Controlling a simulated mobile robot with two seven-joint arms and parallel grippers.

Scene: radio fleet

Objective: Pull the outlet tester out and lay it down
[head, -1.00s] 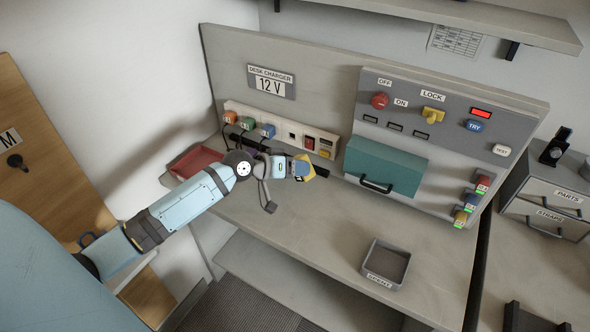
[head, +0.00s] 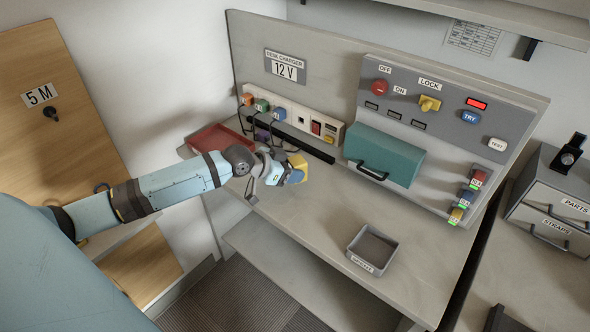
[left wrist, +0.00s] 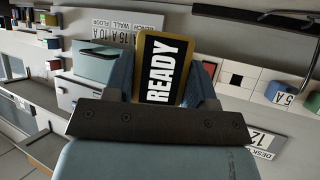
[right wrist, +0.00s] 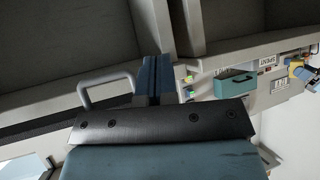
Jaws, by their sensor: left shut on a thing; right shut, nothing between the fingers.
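In the left wrist view the tester (left wrist: 161,68) shows a black face reading READY between the blue fingers. It is held above the desk, apart from the white socket strip (head: 287,113). The strip has coloured plugs at its left, then a bare socket and a red switch. My right gripper (right wrist: 159,76) is shut and empty; it shows only in the right wrist view.
A red tray (head: 213,139) lies at the desk's left end. A grey tray (head: 368,262) marked SPENT stands near the front edge. A teal box (head: 384,153) with a handle juts from the control panel (head: 452,118). The desk (head: 335,205) between them is bare.

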